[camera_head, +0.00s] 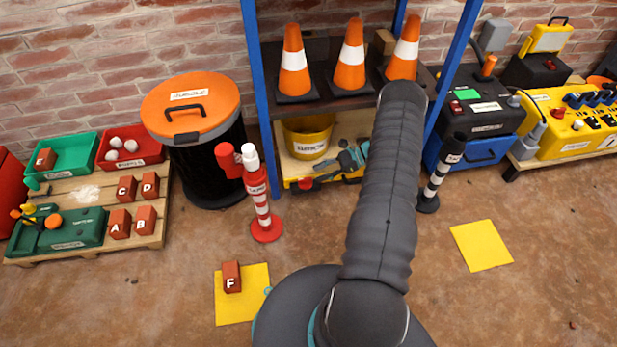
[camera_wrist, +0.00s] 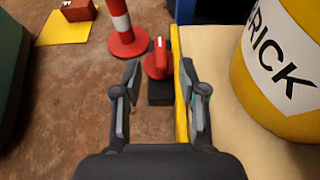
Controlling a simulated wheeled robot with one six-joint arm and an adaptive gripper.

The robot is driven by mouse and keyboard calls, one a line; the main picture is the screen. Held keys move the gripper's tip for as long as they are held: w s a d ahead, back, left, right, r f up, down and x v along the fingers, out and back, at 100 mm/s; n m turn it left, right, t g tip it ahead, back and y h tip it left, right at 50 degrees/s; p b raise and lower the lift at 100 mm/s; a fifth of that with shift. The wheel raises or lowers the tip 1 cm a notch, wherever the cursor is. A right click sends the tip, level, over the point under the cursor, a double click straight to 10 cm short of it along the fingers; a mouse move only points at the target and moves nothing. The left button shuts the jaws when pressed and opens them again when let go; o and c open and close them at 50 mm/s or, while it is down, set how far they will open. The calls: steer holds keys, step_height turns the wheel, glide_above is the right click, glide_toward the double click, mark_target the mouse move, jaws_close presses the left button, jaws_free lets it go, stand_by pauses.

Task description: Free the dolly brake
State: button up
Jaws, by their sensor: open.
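The dolly (camera_head: 292,165) is a low platform with a yellow edge under the blue rack. It carries a yellow bucket (camera_head: 309,140), which reads "BRICK" in the wrist view (camera_wrist: 285,60). The brake is a red lever (camera_wrist: 157,62) on a black block (camera_wrist: 160,94), beside the dolly's yellow edge (camera_wrist: 180,105). The lever stands up; it also shows small in the head view (camera_head: 305,184). My gripper (camera_wrist: 161,72) is open, its fingers to the left and right of the lever in the picture. I cannot tell whether they touch it.
A red-and-white post (camera_head: 263,205) stands close to the brake, left of the dolly. A dark post (camera_head: 437,180) stands to the right. A yellow floor square (camera_head: 233,311) bears brick F (camera_head: 231,277). Another yellow square (camera_head: 481,246) is bare, with open floor around it.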

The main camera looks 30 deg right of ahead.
mark_target(306, 179)
steer(key=shift+x, duration=2.6)
jaws_close()
